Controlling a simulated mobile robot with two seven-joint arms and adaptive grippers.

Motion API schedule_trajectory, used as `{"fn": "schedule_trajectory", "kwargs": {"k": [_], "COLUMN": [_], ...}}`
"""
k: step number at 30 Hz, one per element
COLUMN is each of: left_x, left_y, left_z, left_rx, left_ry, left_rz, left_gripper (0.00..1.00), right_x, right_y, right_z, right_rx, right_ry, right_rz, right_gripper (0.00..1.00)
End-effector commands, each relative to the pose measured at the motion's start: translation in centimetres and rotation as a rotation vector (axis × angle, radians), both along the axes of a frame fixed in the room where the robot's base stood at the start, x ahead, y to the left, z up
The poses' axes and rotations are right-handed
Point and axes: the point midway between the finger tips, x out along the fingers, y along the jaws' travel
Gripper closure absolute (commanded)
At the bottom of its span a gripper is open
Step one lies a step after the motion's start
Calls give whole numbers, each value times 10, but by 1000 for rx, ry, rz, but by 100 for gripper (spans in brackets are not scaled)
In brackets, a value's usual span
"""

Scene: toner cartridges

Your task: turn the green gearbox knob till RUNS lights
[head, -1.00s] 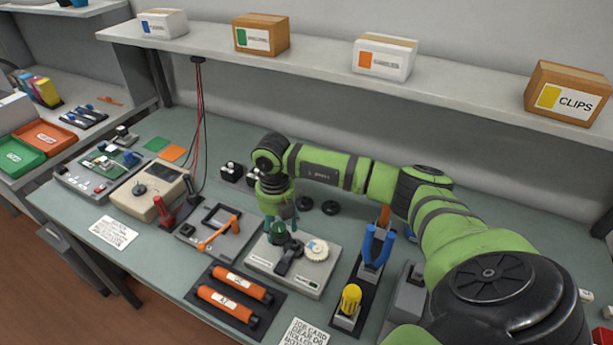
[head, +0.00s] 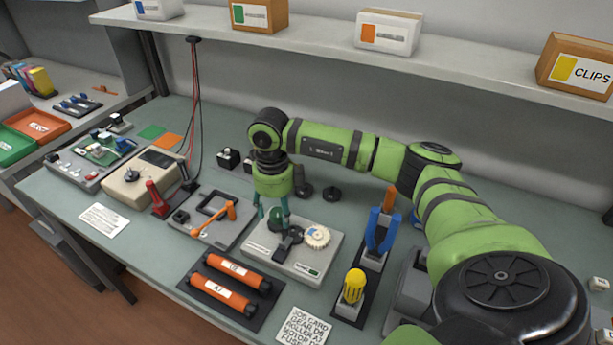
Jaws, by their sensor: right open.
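The gearbox (head: 262,250) is a light grey plate on the bench. It carries a green knob (head: 277,214) at its back left, dark gears, a black block and a cream gear (head: 317,236). My left gripper is out of view.
Two orange rollers (head: 222,291) lie on a dark mat in front. A fixture with an orange handle (head: 216,228) is left of the gearbox. A stand with blue-handled pliers (head: 380,235) and a yellow-handled tool (head: 354,286) is close on the right. A shelf (head: 300,54) runs above.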

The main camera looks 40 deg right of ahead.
Motion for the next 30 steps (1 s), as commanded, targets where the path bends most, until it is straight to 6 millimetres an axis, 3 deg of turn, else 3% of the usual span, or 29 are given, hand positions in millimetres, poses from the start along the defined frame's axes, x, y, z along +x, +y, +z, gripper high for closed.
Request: {"fn": "schedule_trajectory", "kwargs": {"k": [4,6,8,16,24,30], "left_x": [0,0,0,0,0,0], "left_y": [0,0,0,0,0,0], "left_z": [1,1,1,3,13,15], "left_rx": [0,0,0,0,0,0], "left_ry": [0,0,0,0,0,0], "left_rz": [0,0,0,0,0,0], "left_gripper": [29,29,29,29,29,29], "right_x": [0,0,0,0,-1,-1], "right_y": [0,0,0,0,0,0], "right_z": [1,1,1,1,1,0], "right_rx": [0,0,0,0,-1,-2], "right_ry": [0,0,0,2,4,4], "right_rz": [-1,-2,-3,-58,-466,-612], "right_gripper": [41,69,87,86,86,86]}}
